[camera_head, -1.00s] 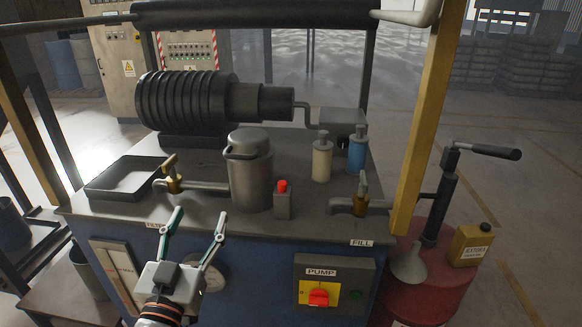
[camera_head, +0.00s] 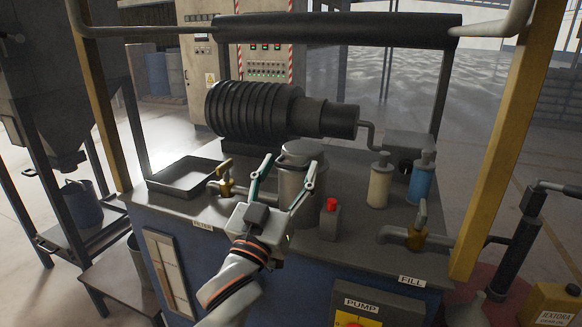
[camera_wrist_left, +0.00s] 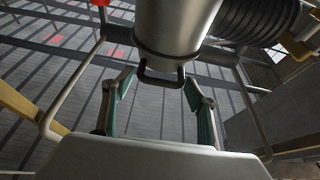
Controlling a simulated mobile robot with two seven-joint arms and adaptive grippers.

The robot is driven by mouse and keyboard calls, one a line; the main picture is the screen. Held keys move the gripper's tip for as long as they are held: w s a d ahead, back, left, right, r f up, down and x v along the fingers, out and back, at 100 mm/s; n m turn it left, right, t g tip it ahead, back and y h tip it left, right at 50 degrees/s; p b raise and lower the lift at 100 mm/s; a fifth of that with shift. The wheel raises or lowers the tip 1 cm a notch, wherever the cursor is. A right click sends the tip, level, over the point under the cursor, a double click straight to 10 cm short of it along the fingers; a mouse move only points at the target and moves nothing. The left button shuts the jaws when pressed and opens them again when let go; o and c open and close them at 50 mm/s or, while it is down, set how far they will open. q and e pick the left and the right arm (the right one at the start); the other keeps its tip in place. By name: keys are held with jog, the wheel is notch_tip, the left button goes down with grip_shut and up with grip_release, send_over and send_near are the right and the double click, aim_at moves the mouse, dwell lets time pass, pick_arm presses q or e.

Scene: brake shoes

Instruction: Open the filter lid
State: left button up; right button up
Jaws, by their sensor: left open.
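The filter is a grey metal canister (camera_head: 296,186) standing on the machine's top, its domed lid (camera_head: 302,150) seated on it. In the left wrist view the canister (camera_wrist_left: 176,25) fills the top centre, and a dark handle bar (camera_wrist_left: 162,78) juts from its rim. My left gripper (camera_head: 289,170) is open in front of the canister, its two fingers spread to either side in the head view. In the left wrist view the open fingers (camera_wrist_left: 160,84) stand on either side of the handle bar, with nothing clearly gripped. My right gripper is not in view.
A red button box (camera_head: 330,218) stands close right of the canister. A brass valve (camera_head: 226,182) and a shallow tray (camera_head: 186,175) are to the left. White and blue bottles (camera_head: 379,180) and another valve (camera_head: 418,232) are to the right. A ribbed cylinder (camera_head: 255,110) lies behind.

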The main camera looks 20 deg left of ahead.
pick_arm(q)
jog(key=shift+w+r, duration=0.2)
jog(key=shift+w, duration=0.35)
